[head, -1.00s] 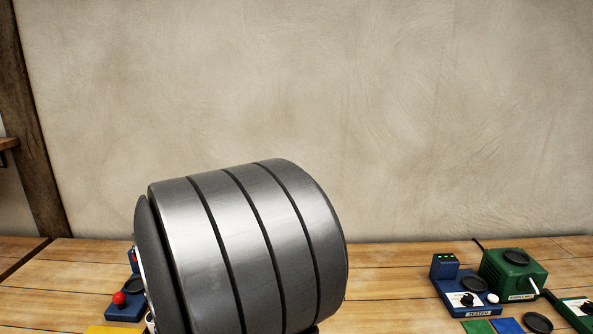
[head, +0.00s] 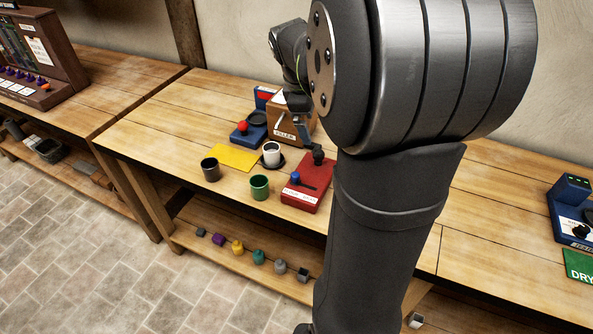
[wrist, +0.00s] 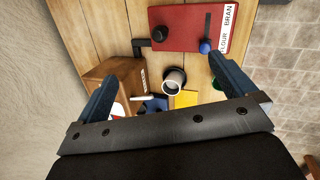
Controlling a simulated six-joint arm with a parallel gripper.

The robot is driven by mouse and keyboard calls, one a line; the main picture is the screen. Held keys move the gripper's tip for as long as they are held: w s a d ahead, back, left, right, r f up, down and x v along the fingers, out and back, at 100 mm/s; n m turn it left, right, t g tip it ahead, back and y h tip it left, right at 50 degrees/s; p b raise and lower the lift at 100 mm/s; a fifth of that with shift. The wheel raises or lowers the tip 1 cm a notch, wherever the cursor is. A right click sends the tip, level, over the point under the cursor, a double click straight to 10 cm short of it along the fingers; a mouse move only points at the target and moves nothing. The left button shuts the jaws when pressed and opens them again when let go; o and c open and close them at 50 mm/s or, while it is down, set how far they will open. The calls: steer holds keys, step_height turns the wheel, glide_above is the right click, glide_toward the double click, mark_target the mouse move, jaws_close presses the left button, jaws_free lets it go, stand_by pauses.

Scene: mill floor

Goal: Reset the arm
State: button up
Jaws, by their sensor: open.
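My gripper (head: 303,128) is at the front of the wooden filler box, partly hidden by my arm in the head view. In the wrist view its two blue fingers stand wide apart with nothing held between them (wrist: 167,88). Below and between the fingers are a white cup (wrist: 174,79) and part of a yellow mat (wrist: 187,99). My arm fills much of the head view's middle and right. The filler box (head: 283,118) also shows beside the left finger in the wrist view (wrist: 122,72).
The white cup (head: 271,153) stands on a black saucer, near a dark cup (head: 210,169), a green cup (head: 259,187) and a red box with knobs (head: 303,195). A blue device with a red ball (head: 242,127) is behind. A blue tester (head: 566,208) stands right.

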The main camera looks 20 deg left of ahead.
steer(key=s+a+r+m+g, duration=0.2)
steer(key=s+a+g, duration=0.1)
steer(key=s, duration=0.2)
step_height(320, 180, down, 9)
steer(key=shift+w+d+f+y, duration=0.2)
steer(key=shift+w+y, duration=0.15)
steer(key=shift+y, duration=0.05)
stand_by(0.4)
step_height(320, 180, up, 10)
steer(key=shift+s, duration=0.15)
stand_by(0.4)
steer(key=shift+a, duration=0.1)
